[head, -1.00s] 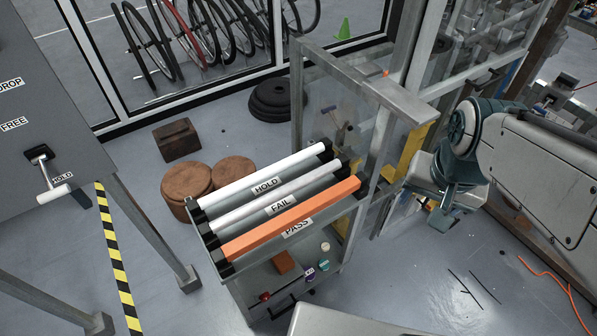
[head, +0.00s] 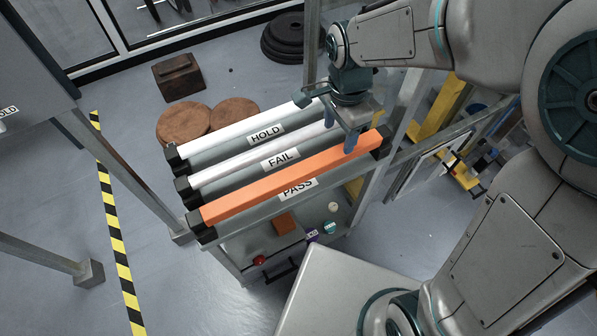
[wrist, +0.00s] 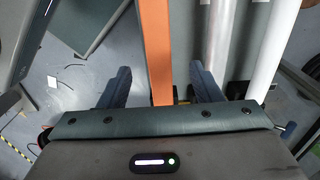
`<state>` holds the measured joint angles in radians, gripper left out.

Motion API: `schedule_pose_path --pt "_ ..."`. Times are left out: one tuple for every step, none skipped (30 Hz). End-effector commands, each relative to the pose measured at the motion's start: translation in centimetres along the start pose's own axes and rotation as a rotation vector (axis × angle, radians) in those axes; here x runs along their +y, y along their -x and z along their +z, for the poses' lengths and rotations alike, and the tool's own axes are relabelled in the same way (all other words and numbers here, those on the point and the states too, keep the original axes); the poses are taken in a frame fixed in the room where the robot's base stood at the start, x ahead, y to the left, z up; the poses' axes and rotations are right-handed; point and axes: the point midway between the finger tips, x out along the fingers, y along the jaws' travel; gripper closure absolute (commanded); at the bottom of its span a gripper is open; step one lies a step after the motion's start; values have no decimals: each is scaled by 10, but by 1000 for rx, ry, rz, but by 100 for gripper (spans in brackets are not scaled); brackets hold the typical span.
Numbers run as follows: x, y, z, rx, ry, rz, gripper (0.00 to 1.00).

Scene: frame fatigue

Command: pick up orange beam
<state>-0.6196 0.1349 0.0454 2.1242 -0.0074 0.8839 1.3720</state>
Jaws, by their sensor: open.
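The orange beam (head: 285,180) lies along the front slot of a rack, above the PASS label, its ends resting in black end blocks. My gripper (head: 340,142) is above the right part of the rack, near the right end of the orange beam, fingers pointing down. In the wrist view the orange beam (wrist: 157,50) runs between the two blue fingers of my gripper (wrist: 160,85), with a gap on each side. The fingers are open and hold nothing. I cannot tell how far above the beam the fingertips are.
Two white beams lie behind, at the FAIL label (head: 280,158) and HOLD label (head: 266,133). A clear panel frame stands at the rack's right. Brown round blocks (head: 184,122) and black weight plates (head: 287,38) sit on the floor behind. Small objects lie on the rack's lower shelf.

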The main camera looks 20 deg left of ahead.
Motion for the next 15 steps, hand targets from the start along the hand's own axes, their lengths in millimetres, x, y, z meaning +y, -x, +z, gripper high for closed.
schedule_pose_path --pt "0 -11 0 0 0 2 42" --pt "0 -15 0 0 0 3 42" --pt "0 -20 0 0 0 1 42" --pt "0 -22 0 0 0 1 42" --pt "0 -25 -1 0 -1 1 42" --pt "0 -27 -1 0 -1 1 42" --pt "1 -28 -1 0 -1 0 42" --pt "1 -29 -1 0 -2 0 42" --pt "1 -32 -2 0 -2 0 42" --pt "1 -36 -2 0 -3 1 42" --pt "2 -40 -3 0 -3 2 42" --pt "2 -46 -3 0 -3 2 42" --pt "2 -52 -4 0 -4 2 42" --pt "3 -57 -5 0 -5 3 42" --pt "3 -63 -5 0 -5 2 42"
